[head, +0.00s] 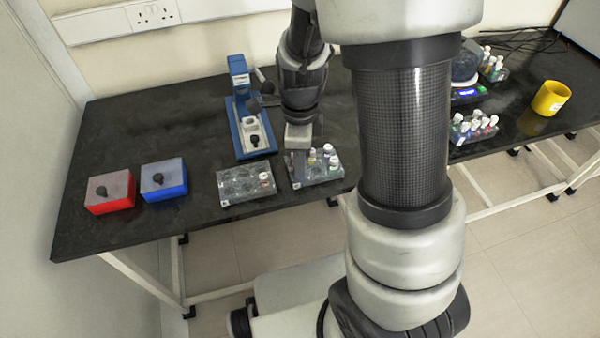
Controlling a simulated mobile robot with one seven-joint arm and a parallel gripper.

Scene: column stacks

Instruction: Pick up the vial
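Several small capped vials stand in a clear rack (322,178) near the front edge of the dark bench; one light-capped vial (312,157) and a vial with a darker cap (329,151) show there. A second clear rack (240,193) to its left holds a vial (264,178) at its right side. My gripper (299,165) points down at the left part of the first rack, left of its visible vials. Its fingers are small and partly merge with the rack, so I cannot tell whether they hold a vial.
A red box (112,204) and a blue box (163,185) sit at the left. A blue-framed device (240,120) stands behind the racks. Another vial rack (473,138) and a yellow cup (551,98) are at the right. My arm hides the middle bench.

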